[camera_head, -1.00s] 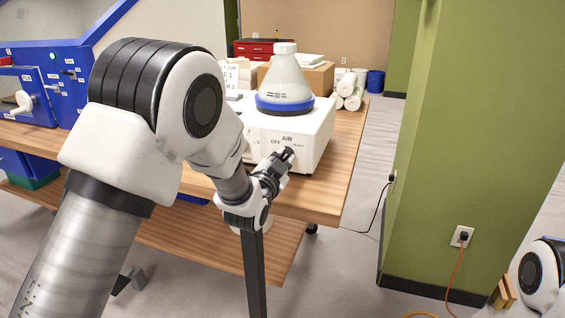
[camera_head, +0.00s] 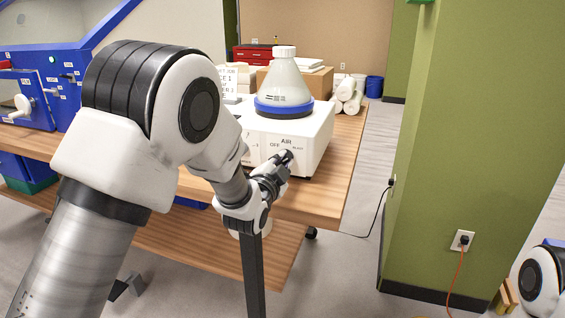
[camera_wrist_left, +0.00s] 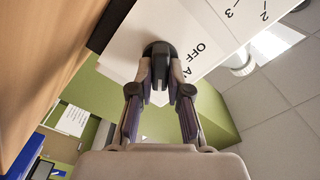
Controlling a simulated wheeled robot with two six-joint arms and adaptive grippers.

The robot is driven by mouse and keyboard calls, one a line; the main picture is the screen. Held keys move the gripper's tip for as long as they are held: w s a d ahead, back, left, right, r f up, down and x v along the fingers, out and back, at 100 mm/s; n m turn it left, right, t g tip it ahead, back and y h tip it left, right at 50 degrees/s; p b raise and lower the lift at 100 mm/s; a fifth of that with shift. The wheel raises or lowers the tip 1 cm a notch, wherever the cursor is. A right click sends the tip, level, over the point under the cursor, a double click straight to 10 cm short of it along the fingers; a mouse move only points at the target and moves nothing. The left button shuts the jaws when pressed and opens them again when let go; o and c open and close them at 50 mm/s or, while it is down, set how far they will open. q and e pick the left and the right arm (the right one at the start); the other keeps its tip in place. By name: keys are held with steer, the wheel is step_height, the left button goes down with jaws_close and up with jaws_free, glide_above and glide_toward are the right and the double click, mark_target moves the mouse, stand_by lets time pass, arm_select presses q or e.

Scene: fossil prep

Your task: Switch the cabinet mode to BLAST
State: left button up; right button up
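The white cabinet unit (camera_head: 315,150) stands on the wooden bench, with AIR, OFF and BLAST labels on its front. My left gripper (camera_head: 284,158) is at this front, beside the labels. In the left wrist view, its two fingers (camera_wrist_left: 160,84) flank a black knob (camera_wrist_left: 158,50) on the white panel and appear closed on its sides. OFF is printed to the right of the knob there; BLAST cannot be read in that view. The gripper hides most of the knob in the head view, so its setting cannot be told. My right gripper is not in view.
A clear conical vessel with a blue base ring (camera_head: 285,85) sits on the unit. A blue cabinet (camera_head: 60,80) is at the left. White rolls (camera_head: 348,95) lie behind. A green wall (camera_head: 470,130) stands to the right, with a cable from its outlet (camera_head: 461,240).

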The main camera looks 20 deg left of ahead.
arm_select(q)
steer(key=o, duration=0.4)
steer(key=s, duration=1.2)
steer(key=shift+a, duration=0.2)
